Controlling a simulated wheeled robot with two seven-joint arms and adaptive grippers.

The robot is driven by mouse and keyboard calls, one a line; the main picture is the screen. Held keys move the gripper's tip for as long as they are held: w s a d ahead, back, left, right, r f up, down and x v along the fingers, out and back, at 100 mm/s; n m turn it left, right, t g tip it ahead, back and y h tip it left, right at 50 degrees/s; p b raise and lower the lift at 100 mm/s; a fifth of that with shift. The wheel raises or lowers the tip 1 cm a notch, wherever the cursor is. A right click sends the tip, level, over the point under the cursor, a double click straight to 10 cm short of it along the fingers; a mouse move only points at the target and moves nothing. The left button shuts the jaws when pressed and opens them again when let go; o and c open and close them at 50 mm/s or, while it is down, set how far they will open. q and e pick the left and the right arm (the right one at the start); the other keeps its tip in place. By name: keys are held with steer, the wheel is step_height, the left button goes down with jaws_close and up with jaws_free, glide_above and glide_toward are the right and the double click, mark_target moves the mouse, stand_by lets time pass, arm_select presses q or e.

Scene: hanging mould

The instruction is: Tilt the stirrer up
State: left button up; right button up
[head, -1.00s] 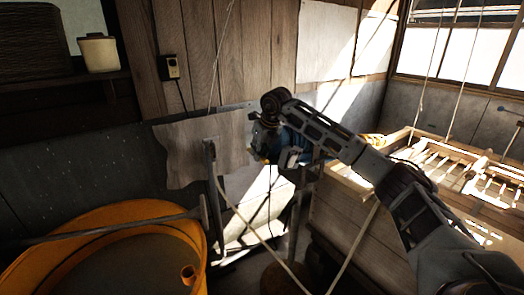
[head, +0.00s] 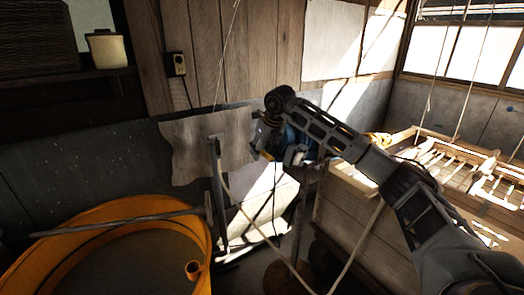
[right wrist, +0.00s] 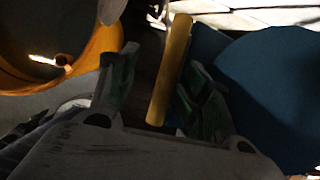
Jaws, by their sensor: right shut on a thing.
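A long grey rod, which looks like the stirrer (head: 115,222), lies nearly level across the top of the orange-yellow tub (head: 200,238) at lower left in the head view. Its right end is close to a thin upright post (head: 221,190). My right gripper (head: 285,158) is well right of the rod, in front of a blue rounded thing. In the right wrist view my right gripper (right wrist: 160,95) is shut on a yellow bar (right wrist: 172,65) between its fingers. I cannot tell whether this bar belongs to the stirrer. My left gripper is out of view.
A wooden vat (head: 350,225) with slats stands at right behind my arm. A rope loop hangs in front of it. A ragged grey sheet (head: 195,150) hangs at the middle left. The blue rounded thing (right wrist: 265,95) fills the right of the wrist view.

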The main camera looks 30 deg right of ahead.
steer(key=shift+s+a+f, duration=0.1)
steer(key=shift+s+f, duration=0.05)
steer(key=shift+f, duration=0.45)
steer(key=v, duration=1.2)
steer(key=shift+r, duration=0.5)
steer(key=shift+w, duration=0.25)
